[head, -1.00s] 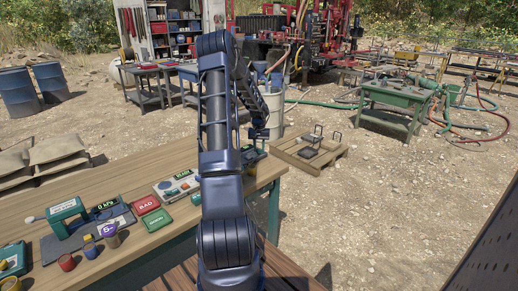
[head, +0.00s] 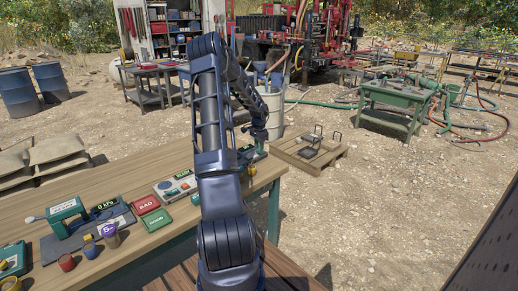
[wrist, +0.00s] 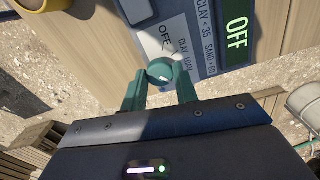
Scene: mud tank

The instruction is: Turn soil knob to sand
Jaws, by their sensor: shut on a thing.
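The soil knob (wrist: 160,72), a round teal dial with a pale mark, sits on a panel (wrist: 208,22) in the wrist view. Labels OFF, CLAY and LOAM are printed around it. The word SAND shows only in the CLAY/SAND text by the green display (wrist: 237,22), which reads OFF. My gripper (wrist: 160,87) has its two teal fingers on either side of the knob and is shut on it. The knob's exact setting is hard to read. In the head view my gripper (head: 260,135) is at the bench's far right end, and the panel is mostly hidden.
The wooden bench (head: 120,185) carries a meter with a green display (head: 182,179), a red BAD tile (head: 145,204), a green GOOD tile (head: 157,219) and a teal press (head: 66,213). A yellow-rimmed container (wrist: 40,5) is near my gripper. A pallet (head: 307,155) lies beyond the bench.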

